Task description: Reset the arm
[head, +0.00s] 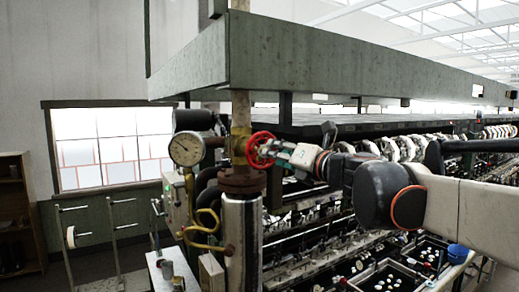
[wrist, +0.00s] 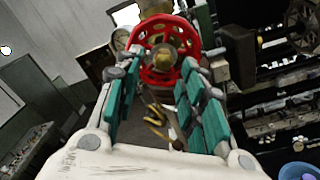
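The red valve wheel (head: 260,150) is mounted on the vertical pipe (head: 241,115) in the head view. My gripper (head: 287,154) is just to its right, its fingers pointing at the wheel. In the wrist view the red wheel (wrist: 163,50) faces me, with a brass-coloured hub in its middle. My gripper's (wrist: 162,72) teal-padded fingers stand apart on either side of the hub, with a wide gap between them. Nothing is held between the pads. The tips overlap the lower part of the wheel in view; I cannot tell whether they touch it.
A round gauge (head: 186,149) and a bent yellow pipe (head: 205,225) are left of the valve's pipe. A green beam (head: 350,65) runs overhead. Reeling machinery with basins (head: 385,278) fills the lower right, with a blue bowl (head: 458,253). A wooden shelf (head: 14,200) stands far left.

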